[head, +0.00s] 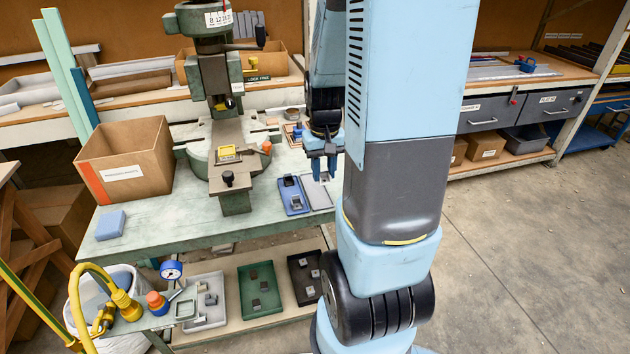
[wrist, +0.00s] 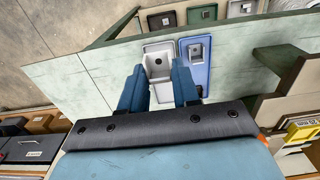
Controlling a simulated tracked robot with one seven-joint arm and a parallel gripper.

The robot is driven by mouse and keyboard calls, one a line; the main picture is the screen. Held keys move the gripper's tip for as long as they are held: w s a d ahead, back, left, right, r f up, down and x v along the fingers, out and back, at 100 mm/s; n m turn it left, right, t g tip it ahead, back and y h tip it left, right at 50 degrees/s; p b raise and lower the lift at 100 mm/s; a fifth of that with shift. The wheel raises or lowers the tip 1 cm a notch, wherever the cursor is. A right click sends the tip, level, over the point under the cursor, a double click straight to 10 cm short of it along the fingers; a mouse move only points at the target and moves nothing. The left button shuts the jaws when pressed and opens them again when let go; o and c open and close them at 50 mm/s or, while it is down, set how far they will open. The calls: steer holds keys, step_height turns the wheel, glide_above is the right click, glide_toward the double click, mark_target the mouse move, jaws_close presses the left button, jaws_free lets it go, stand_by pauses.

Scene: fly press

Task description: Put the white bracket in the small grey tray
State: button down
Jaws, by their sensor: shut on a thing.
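My gripper (head: 322,176) is over the table's right front part in the head view. The bracket appears over the small grey tray (wrist: 154,48). This tray (head: 318,196) also shows under my gripper in the head view. I cannot tell whether the bracket touches the tray floor. The bracket is hardly visible in the head view.
A blue tray (head: 289,184) holding a grey part stands just left of the grey tray. The green fly press (head: 228,140) stands further left, with a cardboard box (head: 128,165) beyond. Shelf trays (head: 262,290) with small parts lie below. The table's front left is mostly clear.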

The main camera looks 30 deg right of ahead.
steer(key=w+d+f, duration=0.2)
steer(key=w+f, duration=0.1)
steer(key=w, duration=0.2)
glide_above(315, 189)
steer(key=s, duration=0.1)
step_height(315, 189, down, 4)
steer(key=shift+a+f, duration=0.1)
steer(key=shift+w+f, duration=0.5)
steer(key=shift+f, duration=0.1)
steer(key=shift+s+f, duration=0.1)
steer(key=shift+f, duration=1.35)
steer(key=shift+f, duration=0.1)
